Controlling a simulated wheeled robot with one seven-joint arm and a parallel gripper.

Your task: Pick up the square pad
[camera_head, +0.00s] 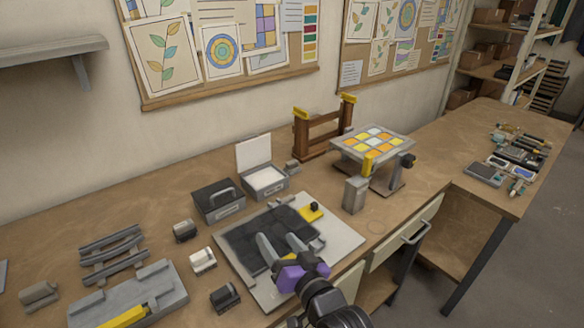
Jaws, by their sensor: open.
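My gripper (278,240), purple with two grey fingers, is open, its fingers spread and pointing away from me. It is over or on a dark, roughly square mat (244,250) that lies on a pale board (345,240). I see nothing between the fingers; their height above the mat is hard to tell. The fingers and wrist hide part of the mat. I cannot tell for sure which thing is the square pad. An open white-lidded box (265,181) behind the mat holds a flat white surface. A yellow piece with a black knob (311,211) sits at the board's far side.
Small blocks stand left of the board: a dark grey one (185,231), a white one (203,261) and a dark one (225,296). A grey case with a handle (218,203) stands behind. A stand with coloured tiles (373,143) and a grey post (355,194) are at right.

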